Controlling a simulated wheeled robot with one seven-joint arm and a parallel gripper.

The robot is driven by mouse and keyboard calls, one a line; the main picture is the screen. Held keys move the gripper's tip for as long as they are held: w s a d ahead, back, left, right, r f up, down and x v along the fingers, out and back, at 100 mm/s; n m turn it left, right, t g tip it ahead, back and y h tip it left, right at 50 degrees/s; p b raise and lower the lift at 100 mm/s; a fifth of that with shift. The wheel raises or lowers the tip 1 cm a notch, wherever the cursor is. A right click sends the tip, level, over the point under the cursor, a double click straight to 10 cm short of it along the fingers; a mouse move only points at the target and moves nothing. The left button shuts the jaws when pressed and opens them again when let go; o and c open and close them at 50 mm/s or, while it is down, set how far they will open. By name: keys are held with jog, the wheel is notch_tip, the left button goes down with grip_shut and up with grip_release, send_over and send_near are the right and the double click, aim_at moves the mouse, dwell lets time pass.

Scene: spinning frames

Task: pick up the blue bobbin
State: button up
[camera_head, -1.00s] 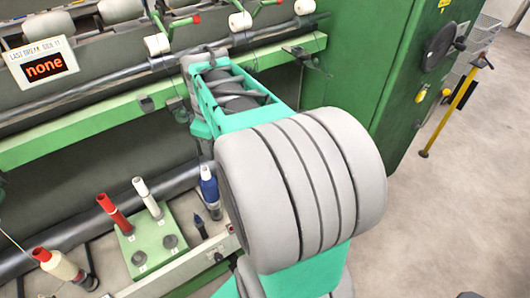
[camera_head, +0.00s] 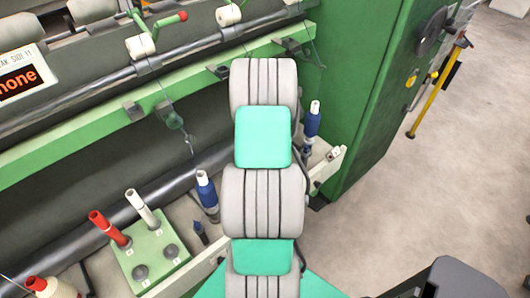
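A blue bobbin (camera_head: 208,196) with a white tip stands left of my grey and teal arm, on the ledge at the foot of the machine. A second blue bobbin (camera_head: 311,127) with a white tip stands just right of my arm, its lower part close to the arm's edge. My arm runs up the middle of the view and hides what lies between the two bobbins. My gripper is not visible, so its state and its distance to either bobbin do not show.
A green board (camera_head: 150,262) holds a red tube (camera_head: 108,228) and a white tube (camera_head: 141,208). A small dark-blue object (camera_head: 200,232) stands near the left bobbin. A red-topped bobbin (camera_head: 45,287) is at lower left. The green machine rail (camera_head: 90,150) runs behind; open floor (camera_head: 400,225) lies right.

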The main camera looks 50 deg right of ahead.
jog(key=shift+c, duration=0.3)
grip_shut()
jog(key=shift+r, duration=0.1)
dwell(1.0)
